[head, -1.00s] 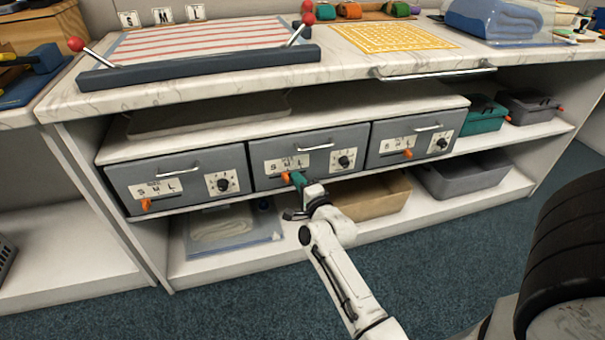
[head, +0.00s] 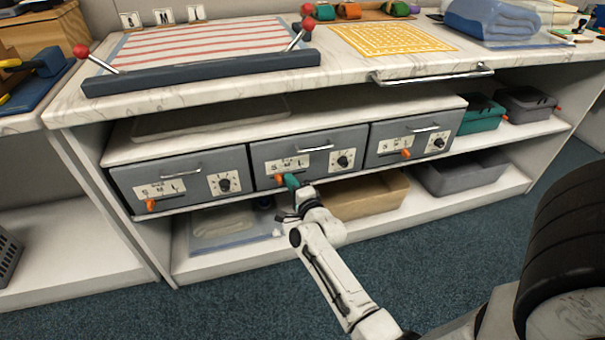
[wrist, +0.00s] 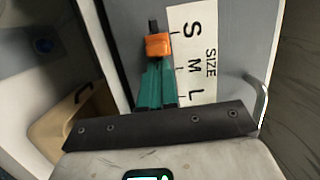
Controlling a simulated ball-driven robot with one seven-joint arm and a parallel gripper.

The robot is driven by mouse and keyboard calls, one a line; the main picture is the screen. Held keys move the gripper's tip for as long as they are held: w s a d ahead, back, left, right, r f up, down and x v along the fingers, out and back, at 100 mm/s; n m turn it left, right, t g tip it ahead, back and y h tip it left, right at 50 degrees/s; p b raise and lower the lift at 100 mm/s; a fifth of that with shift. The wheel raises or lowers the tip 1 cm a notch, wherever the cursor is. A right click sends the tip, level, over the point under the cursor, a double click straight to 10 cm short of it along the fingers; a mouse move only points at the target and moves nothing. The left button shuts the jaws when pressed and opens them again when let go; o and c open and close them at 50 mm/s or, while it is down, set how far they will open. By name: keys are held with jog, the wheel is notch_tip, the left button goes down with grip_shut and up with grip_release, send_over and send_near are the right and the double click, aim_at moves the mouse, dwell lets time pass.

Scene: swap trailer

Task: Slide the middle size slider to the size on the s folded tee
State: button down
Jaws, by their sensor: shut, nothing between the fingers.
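The middle grey drawer (head: 262,160) has a size scale marked S, M, L, with an orange slider knob (head: 279,180) in its slot. In the wrist view the orange knob (wrist: 158,45) sits between the S and M marks. My gripper (head: 291,182) is shut, its teal fingers (wrist: 156,80) together. Their tips are at the knob's L side and appear to touch it. A blue folded cloth (head: 495,20) lies in clear wrapping on the counter. I cannot tell which item is the s folded tee.
Similar drawers stand left (head: 205,172) and right (head: 400,130), each with an orange knob. The middle drawer's handle (head: 317,148) and dial (head: 345,160) are near my arm. A tan bin (head: 375,200) and a pale wrapped cloth (head: 222,226) lie below. The floor in front is clear.

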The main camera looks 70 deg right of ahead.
jog(key=shift+w+a+r, duration=0.3)
jog(key=shift+w+a, duration=0.05)
jog(key=shift+w, duration=0.3)
jog(key=shift+s+d+f+b, duration=0.1)
jog(key=shift+s+b, duration=0.05)
jog(key=shift+b, duration=0.2)
jog(key=p+v, duration=0.7)
jog(key=v, duration=0.3)
jog(key=shift+f, duration=0.15)
jog(key=shift+s, duration=0.1)
